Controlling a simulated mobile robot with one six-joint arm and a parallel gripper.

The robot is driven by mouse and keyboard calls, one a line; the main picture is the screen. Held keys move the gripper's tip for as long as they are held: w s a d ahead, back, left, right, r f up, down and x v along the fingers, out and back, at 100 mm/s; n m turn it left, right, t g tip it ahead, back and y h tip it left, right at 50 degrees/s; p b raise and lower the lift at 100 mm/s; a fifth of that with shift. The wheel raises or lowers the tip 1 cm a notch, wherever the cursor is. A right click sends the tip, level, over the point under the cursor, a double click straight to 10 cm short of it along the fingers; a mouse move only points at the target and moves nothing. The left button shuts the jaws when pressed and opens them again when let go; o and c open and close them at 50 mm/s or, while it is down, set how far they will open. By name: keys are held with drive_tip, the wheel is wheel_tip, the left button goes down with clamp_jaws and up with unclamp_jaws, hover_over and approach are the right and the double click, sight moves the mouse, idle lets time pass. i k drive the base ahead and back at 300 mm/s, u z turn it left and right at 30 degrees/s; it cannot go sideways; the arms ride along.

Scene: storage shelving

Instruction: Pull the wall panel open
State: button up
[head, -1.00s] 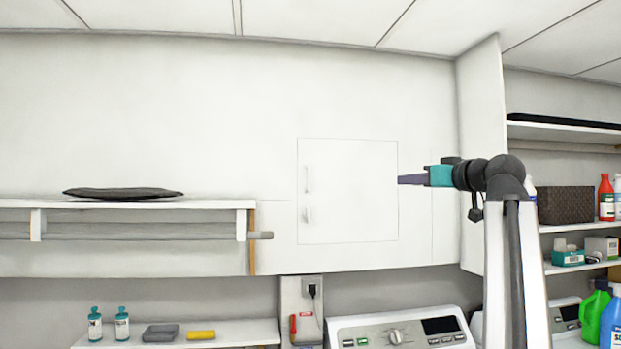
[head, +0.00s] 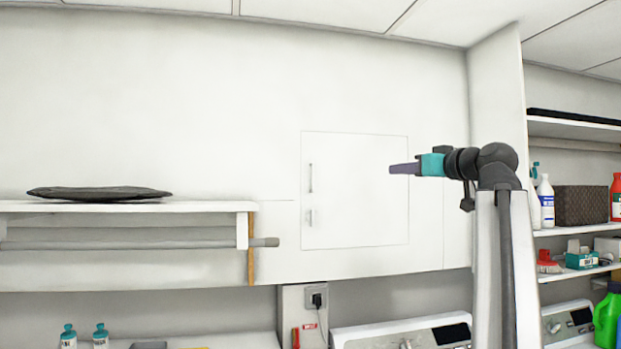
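The wall panel (head: 355,190) is a white square door, flush and closed in the white wall at the middle of the head view. A slim vertical handle (head: 311,178) and a small latch (head: 310,217) sit near its left edge. My gripper (head: 392,169) points left in front of the panel's right part, apart from the handle. Its purple fingers are seen side-on, so I cannot tell whether they are open or shut. Nothing shows held in it.
A white shelf (head: 120,207) with a dark flat item (head: 98,193) and a grey rod (head: 140,243) stands left of the panel. Below are an outlet (head: 317,300) and a washer (head: 405,335). Shelves (head: 575,232) with bottles and boxes stand at right.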

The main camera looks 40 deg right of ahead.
sight(354, 199)
drive_tip(key=i, duration=0.9)
drive_tip(key=u, duration=0.05)
